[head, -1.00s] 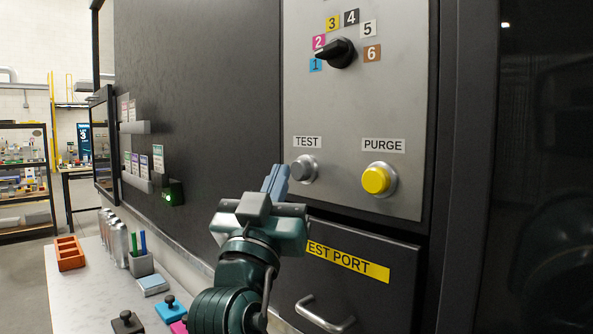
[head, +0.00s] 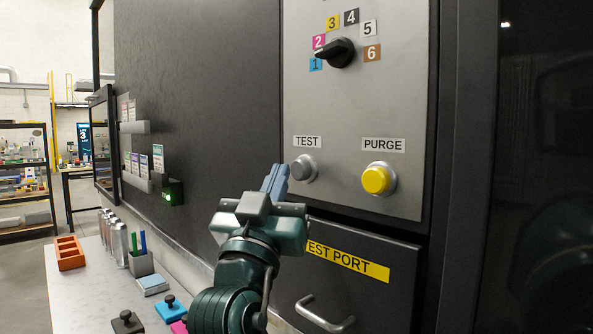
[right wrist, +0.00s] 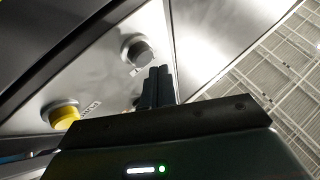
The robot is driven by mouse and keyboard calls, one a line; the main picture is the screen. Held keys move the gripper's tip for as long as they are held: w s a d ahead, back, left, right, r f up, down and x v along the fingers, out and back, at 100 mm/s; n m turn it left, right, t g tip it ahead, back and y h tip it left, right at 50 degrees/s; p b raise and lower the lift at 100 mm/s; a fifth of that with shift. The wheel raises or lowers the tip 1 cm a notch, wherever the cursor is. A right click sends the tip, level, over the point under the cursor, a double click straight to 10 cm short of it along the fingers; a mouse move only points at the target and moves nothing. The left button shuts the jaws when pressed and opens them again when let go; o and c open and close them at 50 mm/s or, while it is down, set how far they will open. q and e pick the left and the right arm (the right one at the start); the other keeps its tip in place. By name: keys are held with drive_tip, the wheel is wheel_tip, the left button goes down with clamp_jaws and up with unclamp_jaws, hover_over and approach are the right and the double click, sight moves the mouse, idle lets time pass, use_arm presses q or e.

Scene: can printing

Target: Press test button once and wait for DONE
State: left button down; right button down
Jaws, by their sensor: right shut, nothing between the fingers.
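The grey TEST button (head: 304,168) sits under its TEST label (head: 308,142) on the light grey control panel (head: 350,110). It also shows in the right wrist view (right wrist: 138,50). My right gripper (head: 276,180) is shut and empty, with its fingertips just left of and slightly below the TEST button in the head view. In the right wrist view my fingertips (right wrist: 157,72) lie close to the button; I cannot tell whether they touch it. No DONE sign is readable. My left gripper is not in view.
The yellow PURGE button (head: 377,180) is right of TEST. A black selector knob (head: 338,53) is above, and the TEST PORT drawer (head: 350,290) is below. A bench (head: 90,290) at lower left holds cans, an orange tray (head: 69,253) and stamps.

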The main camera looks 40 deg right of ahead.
drive_tip(key=shift+d, duration=0.15)
idle(0.6)
drive_tip(key=shift+d, duration=0.3)
drive_tip(key=shift+w+d, duration=0.1)
drive_tip(key=shift+d, duration=0.8)
idle(1.0)
drive_tip(key=shift+a, duration=0.1)
drive_tip(key=shift+a+b, duration=0.75)
drive_tip(key=shift+a, duration=0.45)
